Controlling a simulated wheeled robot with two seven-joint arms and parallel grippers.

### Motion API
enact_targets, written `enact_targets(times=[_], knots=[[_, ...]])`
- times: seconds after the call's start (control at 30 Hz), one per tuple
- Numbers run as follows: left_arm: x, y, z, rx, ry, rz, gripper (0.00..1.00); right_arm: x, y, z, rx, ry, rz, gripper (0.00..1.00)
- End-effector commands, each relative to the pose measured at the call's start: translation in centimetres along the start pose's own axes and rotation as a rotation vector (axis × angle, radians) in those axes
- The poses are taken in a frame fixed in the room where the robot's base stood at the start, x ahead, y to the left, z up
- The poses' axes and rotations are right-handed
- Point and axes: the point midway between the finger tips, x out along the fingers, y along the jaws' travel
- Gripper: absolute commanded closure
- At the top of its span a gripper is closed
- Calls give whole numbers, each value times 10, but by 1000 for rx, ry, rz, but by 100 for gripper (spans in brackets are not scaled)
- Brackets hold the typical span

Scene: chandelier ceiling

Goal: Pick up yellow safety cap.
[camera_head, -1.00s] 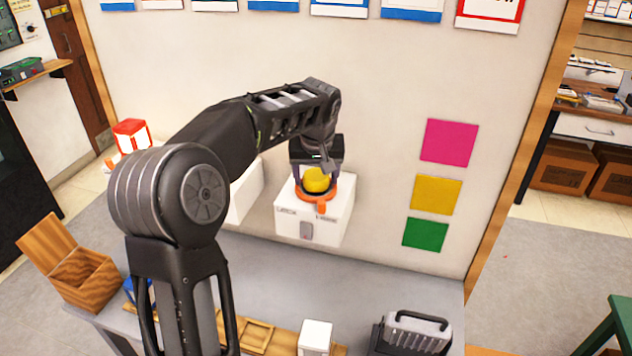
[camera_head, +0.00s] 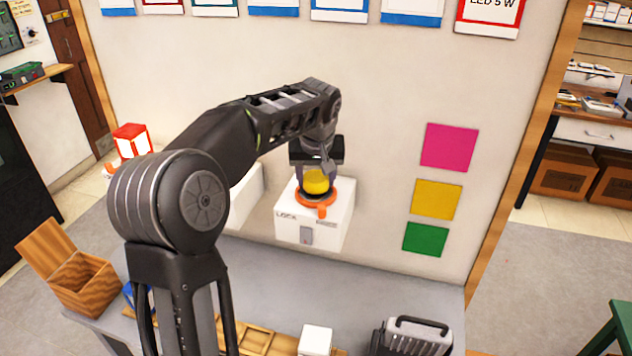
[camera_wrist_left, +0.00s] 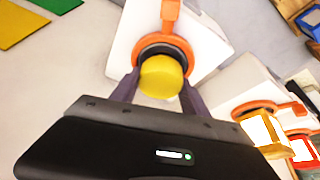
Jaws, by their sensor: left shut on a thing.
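The yellow safety cap (camera_head: 316,182) is over the orange ring (camera_head: 322,198) on top of a white box (camera_head: 314,230) against the wall. My left gripper (camera_head: 316,172) reaches down from above and is shut on the cap. In the left wrist view the yellow cap (camera_wrist_left: 161,77) sits between the two fingers, with a dark ring and the orange ring behind it. Whether the cap is clear of the dark ring is hard to tell. My right gripper is not in view.
Another white box (camera_head: 244,196) stands to the left, partly behind my arm. A red-framed lantern (camera_head: 132,141) is farther left. An open wooden box (camera_head: 82,282), a small white block (camera_head: 315,340) and a grey case (camera_head: 411,337) are along the front of the grey table (camera_head: 385,290).

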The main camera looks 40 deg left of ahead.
Motion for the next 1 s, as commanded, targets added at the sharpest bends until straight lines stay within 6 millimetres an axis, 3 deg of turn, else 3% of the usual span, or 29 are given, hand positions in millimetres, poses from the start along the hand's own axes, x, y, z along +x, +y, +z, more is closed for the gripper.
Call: enact_targets(times=[0.5,1.0], knots=[[-79,1,-33,1,1,2,86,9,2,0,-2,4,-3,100],[-85,0,-35,1,0,1,86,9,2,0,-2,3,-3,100]])
